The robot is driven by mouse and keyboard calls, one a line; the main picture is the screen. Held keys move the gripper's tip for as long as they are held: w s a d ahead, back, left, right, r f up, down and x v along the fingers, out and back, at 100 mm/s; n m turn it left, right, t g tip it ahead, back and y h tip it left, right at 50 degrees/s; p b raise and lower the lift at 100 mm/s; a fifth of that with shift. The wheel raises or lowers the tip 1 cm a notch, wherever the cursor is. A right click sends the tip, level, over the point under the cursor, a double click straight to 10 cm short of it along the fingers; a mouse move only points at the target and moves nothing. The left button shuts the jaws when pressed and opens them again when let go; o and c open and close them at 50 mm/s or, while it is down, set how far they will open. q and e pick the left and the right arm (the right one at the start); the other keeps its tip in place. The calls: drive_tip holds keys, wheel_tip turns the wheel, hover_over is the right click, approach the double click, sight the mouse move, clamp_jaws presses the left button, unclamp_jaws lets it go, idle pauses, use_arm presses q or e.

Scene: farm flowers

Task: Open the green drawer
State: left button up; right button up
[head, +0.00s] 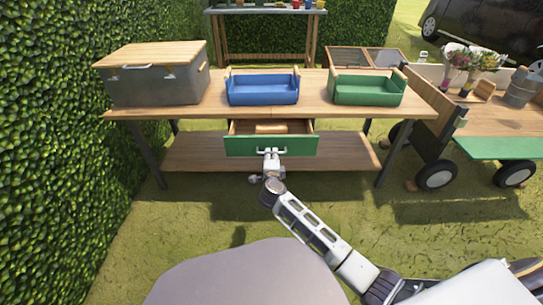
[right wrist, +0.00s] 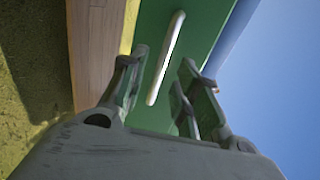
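The green drawer (head: 240,146) sits under the wooden table top and is pulled partly out, its inside showing from above. Its pale bar handle (head: 284,152) is on the middle of the front. My right gripper (head: 271,160) is at the handle. In the right wrist view, the green drawer front (right wrist: 202,28) and the white handle (right wrist: 168,52) show ahead of the fingers. My right gripper (right wrist: 162,75) is open there, with one finger on each side of the handle line and gaps visible between. My left gripper is out of view.
A blue tray (head: 262,96), a green tray (head: 368,96) and a lidded grey box (head: 155,85) stand on the table (head: 215,115). A lower wooden shelf (head: 205,155) runs beneath the drawer. A wheeled cart (head: 490,122) with flowers is at right, a hedge at left.

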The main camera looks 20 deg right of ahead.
drive_tip(key=shift+b+x, duration=0.75)
drive_tip(key=shift+x, duration=0.9)
drive_tip(key=shift+w, duration=0.2)
drive_tip(key=shift+c, duration=0.5)
clamp_jaws()
